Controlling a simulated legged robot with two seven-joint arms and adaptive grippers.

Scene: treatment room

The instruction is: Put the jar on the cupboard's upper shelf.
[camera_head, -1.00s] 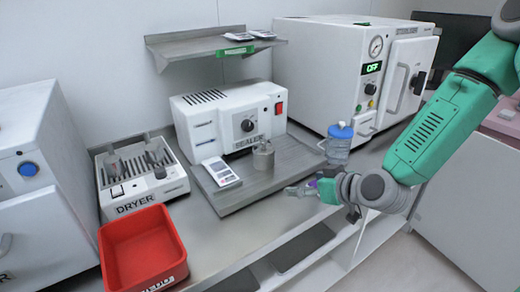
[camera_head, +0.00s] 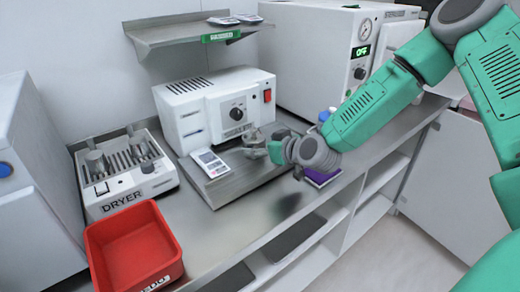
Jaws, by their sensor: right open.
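The jar (camera_head: 253,138), a small grey metal pot with a knobbed lid, stands on the grey tray in front of the sealer. My right gripper (camera_head: 264,149) is open at its near right side and partly covers it. I cannot tell whether the fingers touch it. Below the counter at the right is an open white cupboard with shelves (camera_head: 378,187); the upper shelf is partly in view. My left gripper is not in view.
A purple-edged item (camera_head: 320,178) lies under my right wrist. A red bin (camera_head: 165,238) and dryer (camera_head: 128,185) are at left. A blue-topped jug (camera_head: 325,115) is mostly hidden by my arm.

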